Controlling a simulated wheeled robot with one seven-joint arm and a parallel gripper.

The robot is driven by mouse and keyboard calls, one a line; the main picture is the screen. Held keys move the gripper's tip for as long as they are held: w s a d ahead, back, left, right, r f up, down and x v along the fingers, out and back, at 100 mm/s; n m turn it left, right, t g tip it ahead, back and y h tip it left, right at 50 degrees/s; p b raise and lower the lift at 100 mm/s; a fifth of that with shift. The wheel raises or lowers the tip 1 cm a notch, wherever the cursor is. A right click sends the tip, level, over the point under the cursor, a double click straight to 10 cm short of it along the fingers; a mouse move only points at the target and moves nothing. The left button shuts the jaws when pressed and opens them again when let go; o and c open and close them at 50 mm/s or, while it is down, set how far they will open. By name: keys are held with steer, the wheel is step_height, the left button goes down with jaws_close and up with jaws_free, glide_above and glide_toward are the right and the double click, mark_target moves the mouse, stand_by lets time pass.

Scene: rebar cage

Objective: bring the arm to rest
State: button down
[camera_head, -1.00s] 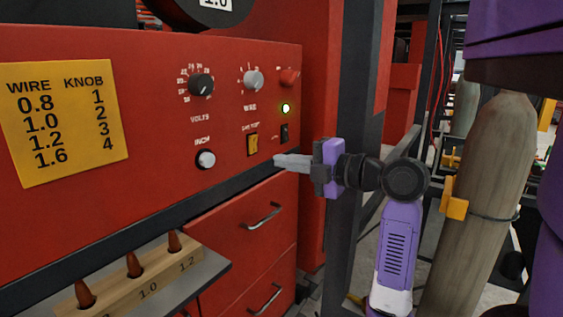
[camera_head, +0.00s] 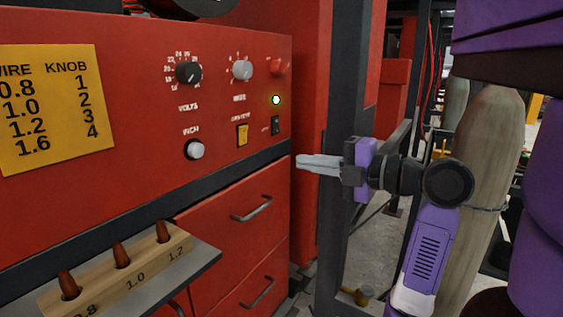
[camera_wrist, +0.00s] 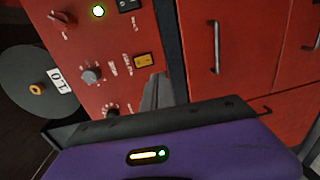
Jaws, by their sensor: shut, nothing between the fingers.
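My gripper (camera_head: 318,165) is in the middle right of the head view. Its grey fingers are together and point left, with nothing between them. They are apart from the red panel (camera_head: 60,185), to the right of its lower right corner and in front of a dark post. In the wrist view my gripper's purple body fills the bottom. A grey finger shows there in front of the panel, below the yellow switch (camera_wrist: 144,60).
The panel carries knobs, a black switch (camera_head: 276,125) and a lit green lamp (camera_head: 276,100). Red drawers (camera_head: 235,215) with handles are below it. A wooden block (camera_head: 115,270) with several brown tips stands at lower left. The dark post (camera_head: 343,130) is close behind my gripper.

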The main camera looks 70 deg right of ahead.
stand_by(0.3)
steer(key=s+d+r+m+t+h, duration=0.1)
steer(key=s+d+r+m+h, duration=0.1)
steer(key=d+r+m+h, duration=0.5)
steer(key=w+a+f+m+g+h, duration=0.1)
steer(key=a+f+m+h, duration=0.1)
steer(key=f+m, duration=0.45)
steer(key=w+a+f+m+g+h, duration=0.1)
steer(key=w+f+m+h, duration=0.1)
steer(key=f+m, duration=0.5)
steer(key=w+a+f+m+y, duration=0.1)
steer(key=a+f, duration=0.5)
steer(key=a, duration=0.2)
steer(key=w+a+f+m+y, duration=0.1)
steer(key=a+f+m+y, duration=0.1)
steer(key=a+f, duration=0.55)
steer(key=s+a+f+n+y, duration=0.2)
steer(key=s+a+f+y, duration=0.1)
steer(key=a, duration=0.5)
steer(key=s+a+f+n+y, duration=0.3)
steer(key=s+a+f+y, duration=0.1)
steer(key=a, duration=0.4)
steer(key=s+a+f+n+y, duration=0.3)
steer(key=s+a, duration=0.3)
steer(key=a, duration=0.2)
steer(key=shift+a+f+g+y, duration=0.25)
steer(key=shift+f+g+y, duration=0.2)
steer(key=shift+y, duration=0.45)
